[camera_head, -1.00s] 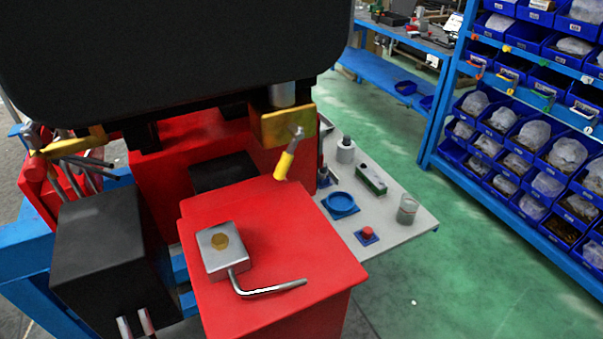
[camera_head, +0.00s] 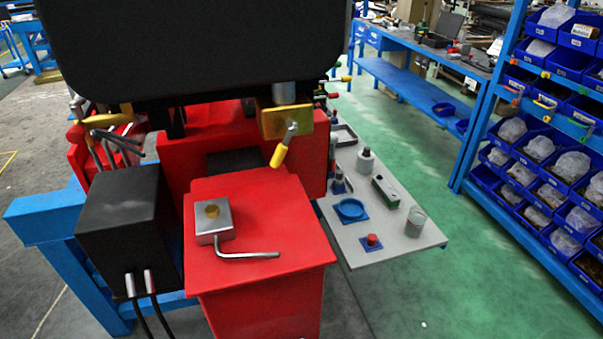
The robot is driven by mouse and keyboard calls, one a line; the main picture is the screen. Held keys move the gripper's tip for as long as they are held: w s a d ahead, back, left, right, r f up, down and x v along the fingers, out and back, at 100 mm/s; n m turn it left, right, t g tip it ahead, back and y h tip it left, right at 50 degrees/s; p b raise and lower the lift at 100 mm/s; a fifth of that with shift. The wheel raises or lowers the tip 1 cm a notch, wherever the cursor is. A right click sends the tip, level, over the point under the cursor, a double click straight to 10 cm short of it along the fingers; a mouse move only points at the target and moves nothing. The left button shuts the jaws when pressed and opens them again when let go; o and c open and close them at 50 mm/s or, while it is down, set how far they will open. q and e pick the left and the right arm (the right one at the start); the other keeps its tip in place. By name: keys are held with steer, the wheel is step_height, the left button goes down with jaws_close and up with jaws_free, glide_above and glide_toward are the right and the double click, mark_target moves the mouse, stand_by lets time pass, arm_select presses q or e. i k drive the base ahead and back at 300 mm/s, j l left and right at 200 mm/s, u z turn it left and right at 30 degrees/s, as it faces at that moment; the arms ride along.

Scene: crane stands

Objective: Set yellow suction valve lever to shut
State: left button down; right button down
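A lever with a yellow grip (camera_head: 283,151) is mounted on a yellow plate (camera_head: 270,122) on the red machine, just under the large black panel. Its grey metal joint shows at the plate, and the grip slants down and to the left. I cannot tell from this view alone which valve setting that is. Neither of my grippers is in view, and nothing touches the lever.
A silver block with a bent rod (camera_head: 214,221) sits on the red box (camera_head: 260,205) in front. A grey table (camera_head: 385,250) with small parts stands to the right. A black box (camera_head: 125,215) is at left. Blue bin shelves (camera_head: 530,220) line the right; green floor between is clear.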

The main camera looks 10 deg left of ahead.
mark_target(281, 148)
steer(key=k+l+u, duration=0.15)
steer(key=l, duration=0.25)
steer(key=k+l+u, duration=0.1)
steer(key=k+l, duration=0.15)
steer(key=l, duration=0.15)
steer(key=k+l+u, duration=0.15)
steer(key=l, duration=0.25)
steer(key=k, duration=0.05)
